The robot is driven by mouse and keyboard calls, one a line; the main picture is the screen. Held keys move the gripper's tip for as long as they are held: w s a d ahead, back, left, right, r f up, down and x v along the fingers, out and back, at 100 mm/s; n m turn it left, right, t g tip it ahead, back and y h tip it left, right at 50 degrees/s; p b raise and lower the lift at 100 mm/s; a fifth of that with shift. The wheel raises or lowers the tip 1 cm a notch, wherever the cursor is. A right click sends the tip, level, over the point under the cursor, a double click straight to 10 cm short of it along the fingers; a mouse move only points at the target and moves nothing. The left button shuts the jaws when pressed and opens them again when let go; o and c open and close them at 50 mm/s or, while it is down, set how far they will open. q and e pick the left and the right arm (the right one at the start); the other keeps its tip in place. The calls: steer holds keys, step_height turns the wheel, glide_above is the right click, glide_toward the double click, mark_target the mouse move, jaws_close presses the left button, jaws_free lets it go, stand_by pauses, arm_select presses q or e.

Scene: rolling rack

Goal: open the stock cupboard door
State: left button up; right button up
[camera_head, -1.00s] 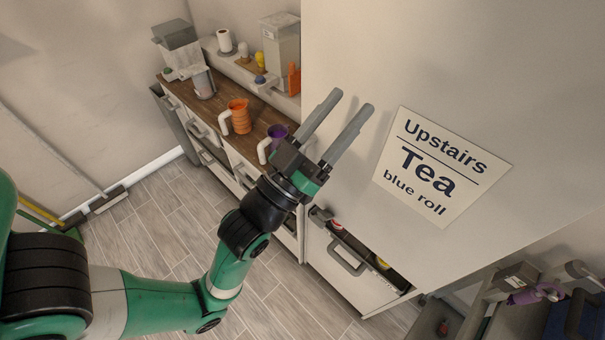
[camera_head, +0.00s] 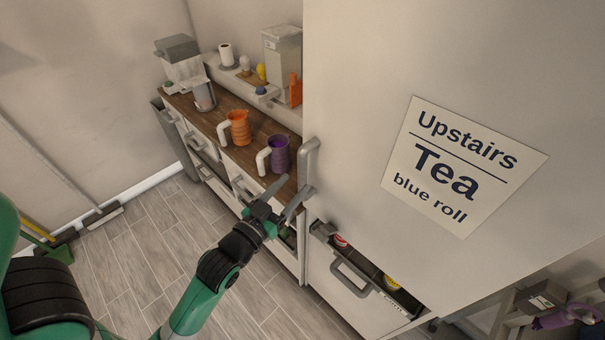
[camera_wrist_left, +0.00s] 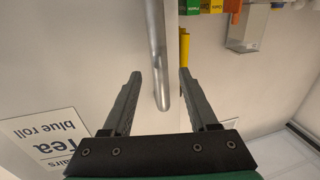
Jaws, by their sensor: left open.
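The stock cupboard door is the large pale panel (camera_head: 350,70) with a sign reading "Upstairs Tea blue roll" (camera_head: 463,166); it looks shut. Its grey bar handle (camera_head: 309,165) stands upright near the door's left edge. My left gripper (camera_head: 286,189) is open and empty, by the lower end of the handle. In the left wrist view, the handle (camera_wrist_left: 158,45) runs down between the two fingers (camera_wrist_left: 160,74), apart from both in the picture. Whether the fingers are deep enough to straddle it is hard to tell. My right gripper is not in view.
Below the door, a drawer (camera_head: 352,282) stands partly open with cans inside. Left of the door, a wooden worktop (camera_head: 208,118) carries an orange jug (camera_head: 238,128) and a purple jug (camera_head: 279,155). A trolley (camera_head: 520,305) stands at lower right.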

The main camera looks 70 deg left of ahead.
mark_target(300, 178)
arm_select(q)
steer(key=x, duration=0.5)
steer(key=shift+w, duration=0.1)
jaws_close()
stand_by(1.2)
